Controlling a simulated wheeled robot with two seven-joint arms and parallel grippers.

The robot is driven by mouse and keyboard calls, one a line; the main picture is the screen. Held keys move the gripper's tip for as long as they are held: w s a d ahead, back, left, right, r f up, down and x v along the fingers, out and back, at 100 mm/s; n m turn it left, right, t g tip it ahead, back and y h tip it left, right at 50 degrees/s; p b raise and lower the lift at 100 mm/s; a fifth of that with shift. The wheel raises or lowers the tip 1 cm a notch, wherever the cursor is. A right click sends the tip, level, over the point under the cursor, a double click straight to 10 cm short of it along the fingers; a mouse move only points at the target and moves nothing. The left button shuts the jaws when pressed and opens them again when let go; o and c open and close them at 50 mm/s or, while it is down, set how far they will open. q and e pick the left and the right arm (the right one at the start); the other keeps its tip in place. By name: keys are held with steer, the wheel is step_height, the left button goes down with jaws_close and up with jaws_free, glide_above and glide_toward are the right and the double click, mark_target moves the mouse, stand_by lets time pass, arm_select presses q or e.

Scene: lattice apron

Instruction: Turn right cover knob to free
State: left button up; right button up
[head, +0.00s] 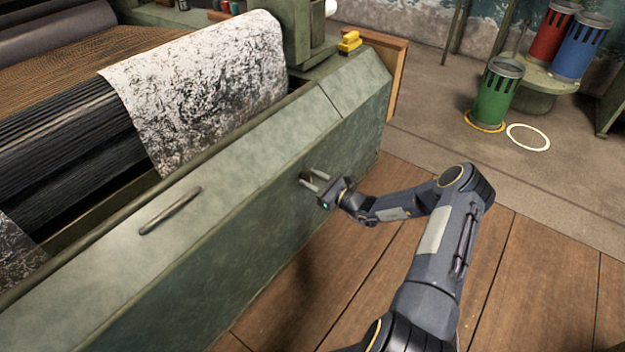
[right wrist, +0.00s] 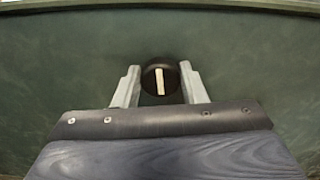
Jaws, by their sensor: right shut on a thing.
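The right cover knob is a round black knob (right wrist: 160,79) with a pale pointer bar, on the green cover's front face. In the right wrist view the bar stands nearly upright in the picture. My right gripper (right wrist: 160,88) has one finger on each side of the knob and is shut on it. In the head view my right gripper (head: 314,182) reaches the front of the green cover (head: 230,215), and the knob shows only as a small dark spot there. My left gripper is in neither view.
A bar handle (head: 170,211) lies on the cover's sloped top. Behind it are rollers and a black-and-white patterned sheet (head: 205,90). A yellow object (head: 349,42) sits at the cover's far end. Green (head: 497,95), red and blue canisters stand at back right. The wooden floor is clear.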

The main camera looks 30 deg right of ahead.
steer(key=n, duration=0.4)
steer(key=shift+p, duration=0.3)
steer(key=n, duration=0.4)
steer(key=shift+s+a+n, duration=0.1)
steer(key=shift+a+n, duration=0.05)
steer(key=shift+n, duration=0.25)
steer(key=n+p, duration=0.1)
steer(key=n, duration=0.3)
steer(key=shift+f, duration=0.15)
steer(key=shift+f+n, duration=0.1)
steer(key=shift+n, duration=1.9)
steer(key=o, duration=1)
steer(key=shift+c, duration=0.2)
steer(key=p+v, duration=0.2)
steer(key=v, duration=0.6)
